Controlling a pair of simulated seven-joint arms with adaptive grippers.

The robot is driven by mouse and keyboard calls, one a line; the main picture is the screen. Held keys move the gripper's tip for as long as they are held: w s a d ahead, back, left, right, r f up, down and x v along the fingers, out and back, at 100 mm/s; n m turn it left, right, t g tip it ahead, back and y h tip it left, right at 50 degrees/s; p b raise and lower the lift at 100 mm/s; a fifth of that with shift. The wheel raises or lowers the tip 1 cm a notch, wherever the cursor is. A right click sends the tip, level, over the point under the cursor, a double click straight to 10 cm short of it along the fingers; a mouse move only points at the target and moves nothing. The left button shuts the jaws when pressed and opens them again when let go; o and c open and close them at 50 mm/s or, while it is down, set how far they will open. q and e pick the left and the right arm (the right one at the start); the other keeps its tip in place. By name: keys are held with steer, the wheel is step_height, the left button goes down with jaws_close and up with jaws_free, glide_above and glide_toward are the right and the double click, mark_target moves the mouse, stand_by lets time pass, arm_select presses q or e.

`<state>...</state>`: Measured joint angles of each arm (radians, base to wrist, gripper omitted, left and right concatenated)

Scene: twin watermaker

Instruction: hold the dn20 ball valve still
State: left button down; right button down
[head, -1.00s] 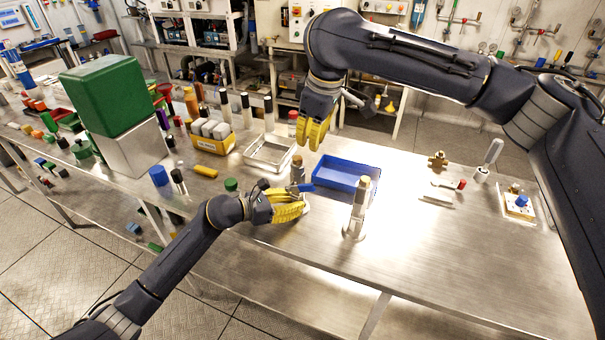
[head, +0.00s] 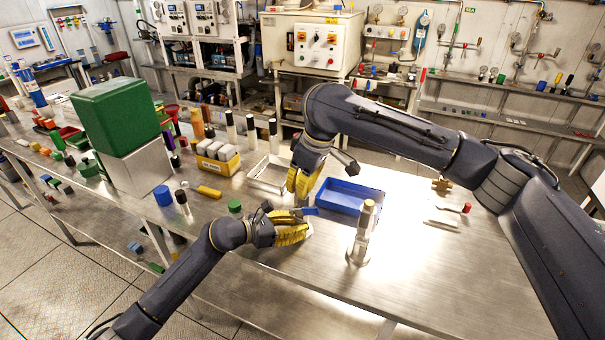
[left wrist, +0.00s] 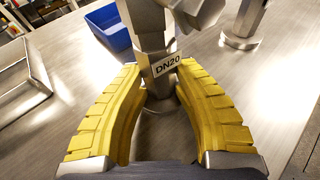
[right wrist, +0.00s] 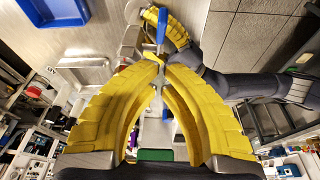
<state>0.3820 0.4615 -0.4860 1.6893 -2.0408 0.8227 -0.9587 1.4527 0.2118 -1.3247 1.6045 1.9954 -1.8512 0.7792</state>
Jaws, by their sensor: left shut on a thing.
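The DN20 ball valve is a grey metal body with a white DN20 label (left wrist: 167,66) in the left wrist view. It stands upright on the bench, and its blue handle (head: 305,211) shows in the head view. My left gripper (head: 306,232) is shut on the valve, with one yellow finger on each side of it. My right gripper (head: 303,184) is just above and behind the valve. In the right wrist view its fingertips (right wrist: 162,68) are close together, in front of the blue handle (right wrist: 161,28); contact is unclear.
A blue tray (head: 374,207) stands to the right and behind. An open metal tray (head: 262,186) and a green cap (head: 235,206) are to the left. The bench's right part is largely clear.

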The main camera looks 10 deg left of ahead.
mark_target(304, 208)
steer(key=shift+s+d+f, duration=0.15)
steer(key=shift+d+f, duration=0.25)
steer(key=shift+f, duration=0.25)
steer(key=shift+s+d+f, duration=0.1)
steer(key=shift+d+f, duration=0.25)
steer(key=shift+f, duration=0.25)
steer(key=shift+d+f, duration=0.1)
steer(key=shift+s+d+f+y, duration=0.15)
steer(key=shift+d+f+y, duration=0.1)
steer(key=shift+y, duration=0.25)
